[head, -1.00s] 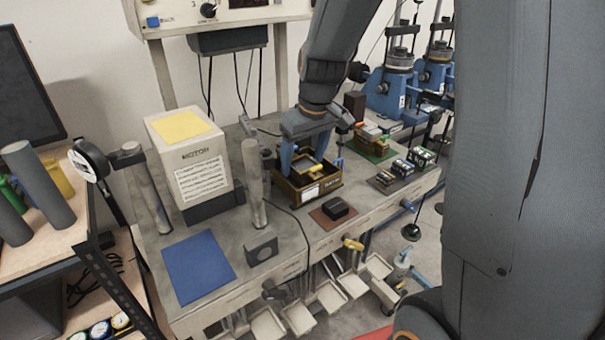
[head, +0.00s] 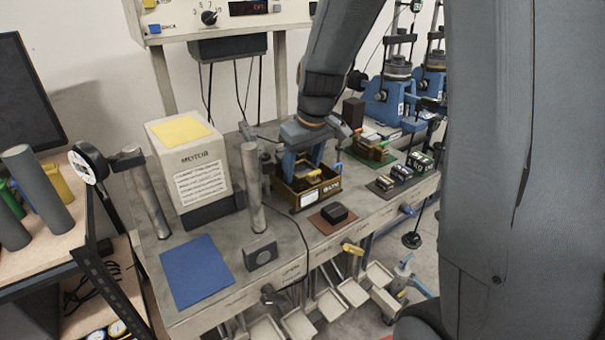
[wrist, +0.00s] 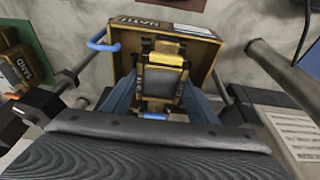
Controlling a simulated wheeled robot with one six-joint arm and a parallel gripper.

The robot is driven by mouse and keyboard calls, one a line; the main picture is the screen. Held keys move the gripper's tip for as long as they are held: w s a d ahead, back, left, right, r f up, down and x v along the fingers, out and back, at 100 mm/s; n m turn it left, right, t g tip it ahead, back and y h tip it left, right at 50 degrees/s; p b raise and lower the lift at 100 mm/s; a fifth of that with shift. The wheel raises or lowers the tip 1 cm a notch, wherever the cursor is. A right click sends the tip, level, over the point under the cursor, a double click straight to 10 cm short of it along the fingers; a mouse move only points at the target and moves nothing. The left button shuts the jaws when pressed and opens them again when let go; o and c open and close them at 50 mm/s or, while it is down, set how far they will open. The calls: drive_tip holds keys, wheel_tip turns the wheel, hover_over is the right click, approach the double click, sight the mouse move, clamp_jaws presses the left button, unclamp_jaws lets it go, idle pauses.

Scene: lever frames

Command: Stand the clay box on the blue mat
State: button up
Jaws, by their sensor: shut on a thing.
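The blue mat (head: 197,271) lies bare and flat at the bench's front left. My gripper (head: 303,168) points down into an open brown box (head: 326,190) with a white label, right of the grey post. In the wrist view my gripper (wrist: 160,88) has its blue fingers on both sides of a small black and yellow piece (wrist: 162,84) inside that box (wrist: 211,62), and is shut on it. The piece's lower part is hidden. A dark brown box (head: 353,110) stands upright farther back. I cannot tell which of these is the clay box.
A grey block (head: 262,254) sits right of the mat. A black block (head: 334,212) lies on a brown pad in front of the brown box. A cable crosses the bench.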

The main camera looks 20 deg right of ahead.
sight(302, 171)
drive_tip(key=shift+s+d+f, duration=0.2)
drive_tip(key=shift+s+f, duration=0.1)
drive_tip(key=shift+f, duration=0.2)
drive_tip(key=shift+w+r+p, duration=0.3)
drive_tip(key=shift+r+p, duration=0.1)
drive_tip(key=shift+p, duration=0.2)
drive_tip(key=shift+d+r+p, duration=0.1)
drive_tip(key=shift+r+p, duration=0.25)
drive_tip(key=shift+r, duration=0.1)
drive_tip(key=shift+w+a+r+p, duration=0.1)
drive_tip(key=shift+a+r+p, duration=0.1)
drive_tip(key=shift+r+p, duration=1.95)
drive_tip(key=shift+r, duration=0.8)
